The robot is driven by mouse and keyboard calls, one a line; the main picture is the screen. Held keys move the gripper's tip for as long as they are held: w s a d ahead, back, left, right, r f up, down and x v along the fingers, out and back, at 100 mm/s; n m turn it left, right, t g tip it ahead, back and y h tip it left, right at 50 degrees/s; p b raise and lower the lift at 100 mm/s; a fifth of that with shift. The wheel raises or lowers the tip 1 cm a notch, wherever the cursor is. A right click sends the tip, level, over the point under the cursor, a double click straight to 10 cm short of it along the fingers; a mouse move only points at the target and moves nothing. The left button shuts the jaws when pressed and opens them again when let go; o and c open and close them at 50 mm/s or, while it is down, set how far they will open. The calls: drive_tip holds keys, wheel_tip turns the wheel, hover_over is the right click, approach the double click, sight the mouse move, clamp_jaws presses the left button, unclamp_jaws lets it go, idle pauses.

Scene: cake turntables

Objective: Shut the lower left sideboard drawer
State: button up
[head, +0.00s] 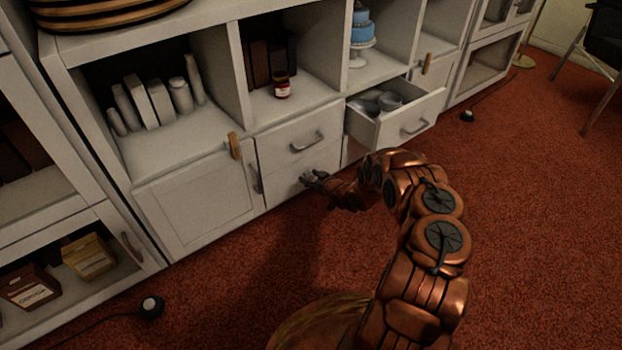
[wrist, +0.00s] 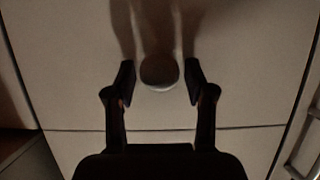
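The lower left drawer (head: 282,187) is a plain white front beneath a closed drawer in the sideboard. Its front looks flush or nearly flush with the one above; I cannot tell whether a small gap remains. My gripper (head: 312,180) is right at this front, covering part of it and hiding any handle. In the wrist view my gripper (wrist: 160,82) has its two fingers apart, facing a pale panel (wrist: 75,70). A dark round shape with a light lower rim sits between the fingertips; I cannot tell whether it is a knob. Contact is unclear.
The upper left drawer (head: 285,147) is shut. An upper right drawer (head: 405,123) stands open with dishes inside, near my arm. A cabinet door (head: 197,200) is left of the drawers. A cable puck (head: 151,307) lies on the red carpet. The front floor is largely clear.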

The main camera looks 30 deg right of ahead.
drive_tip(key=shift+o, duration=0.3)
drive_tip(key=shift+s, duration=0.1)
drive_tip(key=shift+v, duration=0.95)
drive_tip(key=v, duration=1)
